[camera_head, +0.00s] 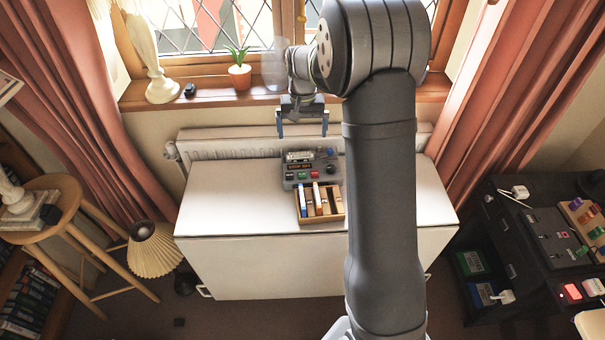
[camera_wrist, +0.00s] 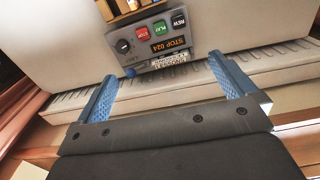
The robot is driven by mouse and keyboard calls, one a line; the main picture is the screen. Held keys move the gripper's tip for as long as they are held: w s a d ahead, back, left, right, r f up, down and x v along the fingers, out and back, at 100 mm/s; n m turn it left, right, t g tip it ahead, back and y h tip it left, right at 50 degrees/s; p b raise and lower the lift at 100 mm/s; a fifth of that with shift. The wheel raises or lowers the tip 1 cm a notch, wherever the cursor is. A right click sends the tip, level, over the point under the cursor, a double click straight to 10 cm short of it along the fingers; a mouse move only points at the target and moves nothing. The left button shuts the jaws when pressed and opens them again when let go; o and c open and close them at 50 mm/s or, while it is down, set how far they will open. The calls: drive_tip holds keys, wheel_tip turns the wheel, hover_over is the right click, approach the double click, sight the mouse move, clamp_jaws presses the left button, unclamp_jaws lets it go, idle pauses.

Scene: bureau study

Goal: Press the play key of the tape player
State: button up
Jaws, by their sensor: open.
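The tape player (camera_head: 305,168) is a grey box on the white cabinet top, near its back edge. In the wrist view the tape player (camera_wrist: 165,42) appears upside down, with a lit orange display (camera_wrist: 171,43) that reads STOP 024. Its keys are a red STOP key (camera_wrist: 142,33), a green PLAY key (camera_wrist: 160,27) and a dark REW key (camera_wrist: 179,20). My gripper (camera_head: 302,134) is open and empty, above and behind the tape player. Its blue fingers (camera_wrist: 166,78) frame the player's back side, apart from it.
A wooden rack (camera_head: 323,218) with several cassettes stands directly in front of the player. The white cabinet top (camera_head: 230,200) is clear to the left. A radiator (camera_head: 220,145) runs behind it, under a sill with a potted plant (camera_head: 240,77).

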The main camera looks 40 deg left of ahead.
drive_tip(key=shift+r, duration=0.55)
drive_tip(key=shift+c, duration=0.4)
